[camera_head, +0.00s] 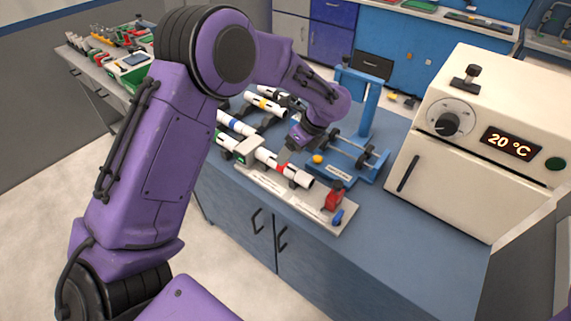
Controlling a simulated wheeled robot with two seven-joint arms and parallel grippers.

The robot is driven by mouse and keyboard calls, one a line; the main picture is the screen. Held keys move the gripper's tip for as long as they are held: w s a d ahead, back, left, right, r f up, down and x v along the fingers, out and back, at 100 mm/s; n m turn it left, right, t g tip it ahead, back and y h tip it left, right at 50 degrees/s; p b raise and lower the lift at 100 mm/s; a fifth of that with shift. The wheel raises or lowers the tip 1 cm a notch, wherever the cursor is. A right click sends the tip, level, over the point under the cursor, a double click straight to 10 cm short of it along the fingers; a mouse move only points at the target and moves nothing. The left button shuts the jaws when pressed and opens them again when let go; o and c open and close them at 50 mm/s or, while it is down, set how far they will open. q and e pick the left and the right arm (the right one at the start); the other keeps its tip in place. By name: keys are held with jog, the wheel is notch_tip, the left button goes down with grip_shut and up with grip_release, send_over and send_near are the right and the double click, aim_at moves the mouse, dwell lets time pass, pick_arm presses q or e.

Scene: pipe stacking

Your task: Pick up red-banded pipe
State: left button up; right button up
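The red-banded pipe (300,178) is white with a red band and lies along the white fixture board (318,205) near the bench's front edge. My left gripper (286,160) points down at the pipe beside the red band. Its fingertips are small and overlap the pipe in this view, so I cannot tell whether they touch it or are closed. The pipe appears to rest on the fixture. My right gripper is not in view.
A blue-banded pipe (234,126) and a yellow-banded pipe (264,104) lie behind. A blue stand (369,105) rises behind the gripper. A cream oven (450,190) showing 20 °C stands at right. A red and a blue part sit at the board's right end.

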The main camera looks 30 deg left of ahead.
aim_at(284, 167)
pick_arm(q)
jog(key=p+x, duration=0.1)
jog(key=x, duration=0.5)
jog(key=shift+w+d+f, duration=0.1)
jog(key=shift+w, duration=0.05)
jog(key=c, duration=1.2)
